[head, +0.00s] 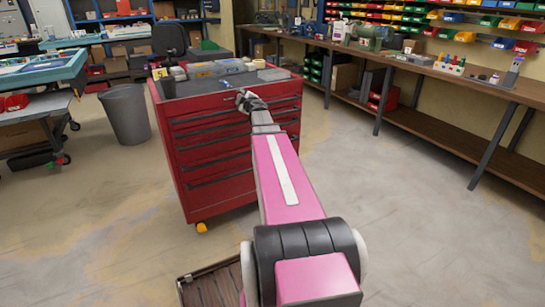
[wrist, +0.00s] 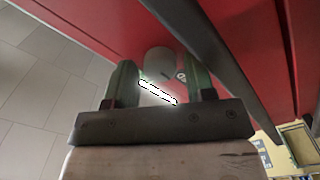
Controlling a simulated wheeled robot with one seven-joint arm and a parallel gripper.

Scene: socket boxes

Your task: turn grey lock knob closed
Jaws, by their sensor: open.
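My gripper (wrist: 156,76) is open, with one green-tinted finger on each side of the knob in that view. I cannot tell whether either finger touches it. A small round mark sits near the right finger. A bright white stripe with a black outline lies between the fingers. In the head view my gripper (head: 250,100) is at the upper front of the chest, and the knob is hidden behind it.
A dark drawer handle (wrist: 210,50) runs diagonally close to the right finger. Boxes and containers stand on the chest top. A grey bin (head: 126,115) stands left of the chest. A long workbench (head: 440,72) runs along the right wall. The floor between is clear.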

